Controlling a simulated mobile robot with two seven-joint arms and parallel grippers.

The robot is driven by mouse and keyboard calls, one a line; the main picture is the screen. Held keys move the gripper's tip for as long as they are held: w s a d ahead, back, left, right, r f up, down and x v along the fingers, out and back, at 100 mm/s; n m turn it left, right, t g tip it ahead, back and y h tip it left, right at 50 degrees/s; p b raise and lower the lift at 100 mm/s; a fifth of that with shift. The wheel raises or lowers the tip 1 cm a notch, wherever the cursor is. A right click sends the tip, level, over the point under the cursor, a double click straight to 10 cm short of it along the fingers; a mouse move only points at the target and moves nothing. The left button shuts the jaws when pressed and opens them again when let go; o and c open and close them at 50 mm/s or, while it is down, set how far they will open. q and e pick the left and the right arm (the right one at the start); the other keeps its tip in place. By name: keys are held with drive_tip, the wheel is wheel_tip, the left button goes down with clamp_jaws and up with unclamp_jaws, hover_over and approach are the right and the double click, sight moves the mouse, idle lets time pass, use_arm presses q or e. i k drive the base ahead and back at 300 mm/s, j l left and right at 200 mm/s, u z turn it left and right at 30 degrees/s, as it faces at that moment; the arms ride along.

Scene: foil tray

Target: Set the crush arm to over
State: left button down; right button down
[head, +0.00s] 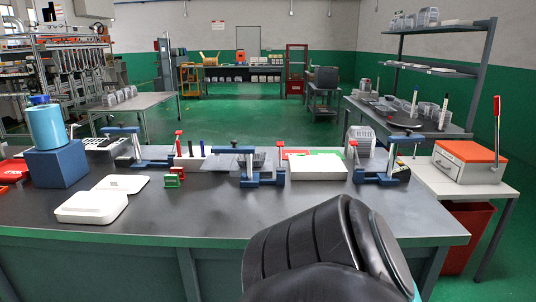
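A lever with a red handle (496,106) stands nearly upright at the right side of an orange-topped pale box (463,173). It looks like the crush arm, though no label can be read. The box sits on a white side table (440,184) at the right. Neither gripper is in view. A large black rounded part of my own arm fills the lower middle of the head view, well to the left of the lever, and hides part of the bench's front.
A dark bench (225,215) spans the front, with blue clamp stands, white trays (91,207) and a blue cylinder on a block (57,168). A red bin (466,235) stands under the side table. A shelf rack (480,75) rises behind it. Green floor is open beyond.

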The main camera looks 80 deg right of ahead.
sight(217, 150)
drive_tip(key=z, duration=2.55)
